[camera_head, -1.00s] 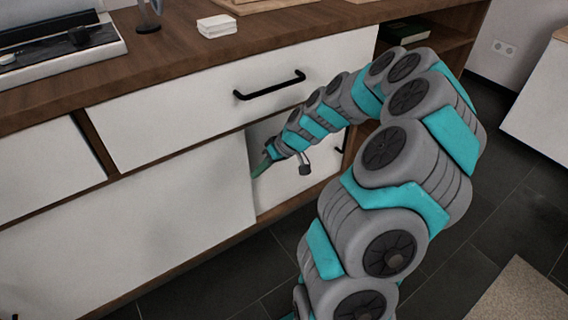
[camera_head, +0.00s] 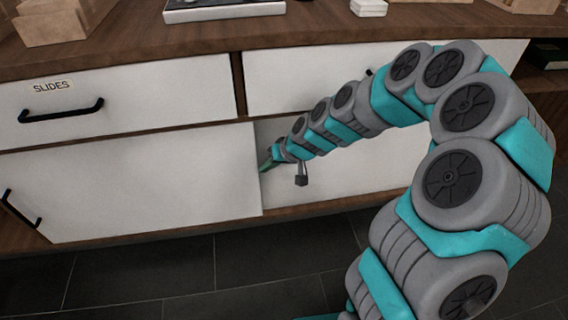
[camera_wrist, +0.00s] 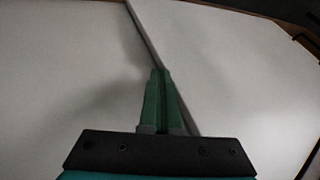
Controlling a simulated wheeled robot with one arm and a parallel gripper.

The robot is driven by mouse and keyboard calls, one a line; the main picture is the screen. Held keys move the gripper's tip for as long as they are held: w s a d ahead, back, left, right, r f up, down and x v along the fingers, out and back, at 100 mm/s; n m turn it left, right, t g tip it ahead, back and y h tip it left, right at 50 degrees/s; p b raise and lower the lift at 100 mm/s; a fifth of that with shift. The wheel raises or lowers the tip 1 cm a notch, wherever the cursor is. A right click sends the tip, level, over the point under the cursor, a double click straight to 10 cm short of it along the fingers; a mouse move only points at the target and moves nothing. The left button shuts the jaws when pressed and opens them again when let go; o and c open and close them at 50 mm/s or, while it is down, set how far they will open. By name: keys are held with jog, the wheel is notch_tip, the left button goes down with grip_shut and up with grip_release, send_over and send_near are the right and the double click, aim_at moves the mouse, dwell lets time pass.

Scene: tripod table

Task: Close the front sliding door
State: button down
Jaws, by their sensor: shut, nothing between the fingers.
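The front sliding door (camera_head: 140,185) is a plain white panel in the lower part of the cabinet, left of my gripper. Its right edge stands just right of the divider between the drawers above. My gripper (camera_head: 266,162) has slim green fingers, shut and empty, at that right edge; exact contact is hard to tell. Right of the edge, a recessed white surface (camera_head: 360,170) shows behind my arm. In the wrist view the shut fingers (camera_wrist: 163,95) lie along the diagonal door edge (camera_wrist: 146,38), with white panels on both sides.
Above are two white drawers, the left one (camera_head: 120,95) labelled SLIDES with a black handle (camera_head: 62,112). Another black handle (camera_head: 22,208) is at the far left. The wooden top (camera_head: 320,35) holds boxes and a tray. The dark tiled floor (camera_head: 180,275) is clear in front.

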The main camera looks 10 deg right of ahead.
jog(key=shift+s+a, duration=0.1)
jog(key=shift+a, duration=0.3)
jog(key=shift+r, duration=0.1)
